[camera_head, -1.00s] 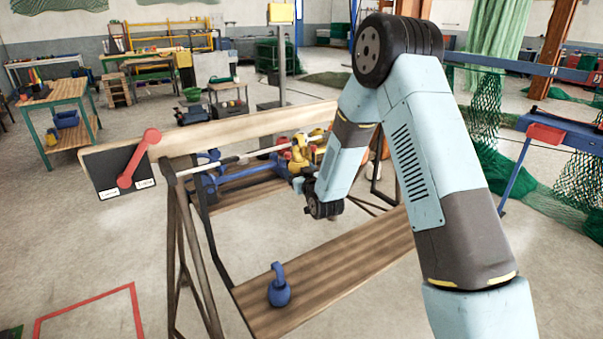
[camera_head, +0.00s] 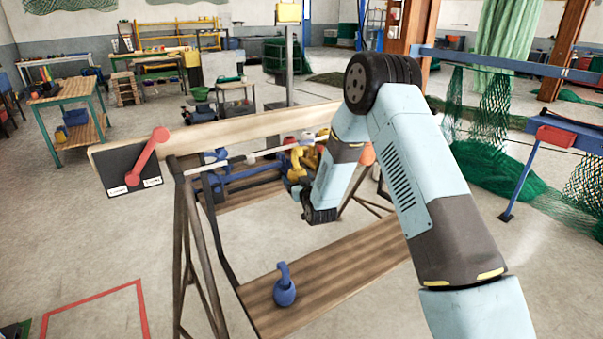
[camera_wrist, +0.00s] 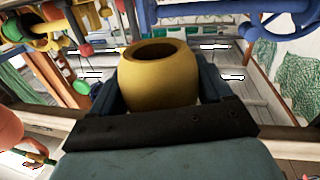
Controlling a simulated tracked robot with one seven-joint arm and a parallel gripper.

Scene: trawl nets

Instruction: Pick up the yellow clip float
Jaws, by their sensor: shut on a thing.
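The yellow clip float (camera_wrist: 158,88) fills the middle of the wrist view, with a round dark opening in its top. My gripper (camera_wrist: 160,76) is shut on it, with one dark finger on each side. The float's lower part is hidden behind the gripper body. Yellow pieces (camera_head: 299,160) show beside my wrist, near the rod, but I cannot tell if one is the held float.
A wooden frame carries a beam (camera_head: 230,131) and a lower plank (camera_head: 335,268) with a blue float (camera_head: 284,288) on it. Blue pieces (camera_wrist: 272,27) and other coloured pieces are close around the gripper. A red lever (camera_head: 149,156) is on the beam's left end.

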